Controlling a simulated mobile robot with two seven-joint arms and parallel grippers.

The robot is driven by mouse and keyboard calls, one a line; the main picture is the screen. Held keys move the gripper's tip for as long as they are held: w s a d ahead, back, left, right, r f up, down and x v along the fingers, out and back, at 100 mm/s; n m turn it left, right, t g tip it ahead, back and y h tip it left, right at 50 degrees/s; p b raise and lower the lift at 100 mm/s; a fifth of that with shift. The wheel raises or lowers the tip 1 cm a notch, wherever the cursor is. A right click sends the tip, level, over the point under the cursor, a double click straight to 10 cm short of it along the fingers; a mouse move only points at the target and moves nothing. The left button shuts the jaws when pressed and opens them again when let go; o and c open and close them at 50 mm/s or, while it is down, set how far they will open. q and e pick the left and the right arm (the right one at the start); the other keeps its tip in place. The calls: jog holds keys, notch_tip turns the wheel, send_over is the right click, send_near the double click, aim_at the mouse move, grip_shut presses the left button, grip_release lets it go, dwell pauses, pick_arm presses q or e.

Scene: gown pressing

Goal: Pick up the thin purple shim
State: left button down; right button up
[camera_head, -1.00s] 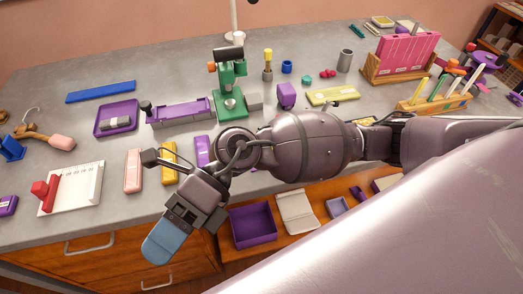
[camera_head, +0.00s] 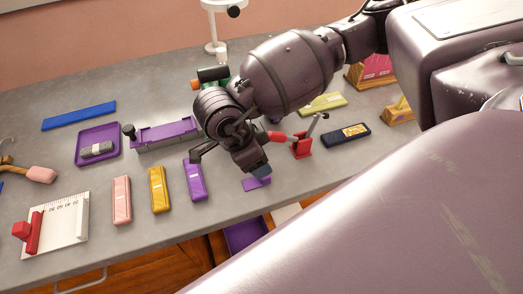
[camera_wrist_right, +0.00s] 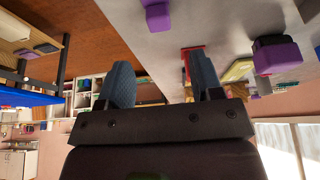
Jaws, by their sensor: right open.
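A small flat purple piece (camera_head: 255,184), which looks like the thin shim, lies on the grey bench just below my right gripper in the head view. A longer purple block (camera_head: 194,180) with a pale label lies to its left. My right gripper (camera_head: 262,171) hangs above the bench beside the flat piece, apart from the long block; its fingertips are partly hidden by the wrist. In the right wrist view the gripper (camera_wrist_right: 165,85) has its two blue-grey fingers spread with nothing between them. A purple object (camera_wrist_right: 155,14) shows at the top there. My left gripper is not in view.
A yellow block (camera_head: 158,190) and a pink block (camera_head: 122,200) stand left of the long purple block. A red stand (camera_head: 302,146) and a dark blue case (camera_head: 346,136) are right of the gripper. A purple drawer bin (camera_head: 246,235) lies below the bench's front edge.

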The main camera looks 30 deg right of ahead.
jog(key=shift+x, duration=3.85)
jog(key=shift+w+a, duration=0.1)
jog(key=shift+a, duration=0.1)
jog(key=c, duration=1.1)
jog(key=shift+o, duration=0.2)
notch_tip(320, 180, up, 20)
jog(key=shift+p, duration=0.3)
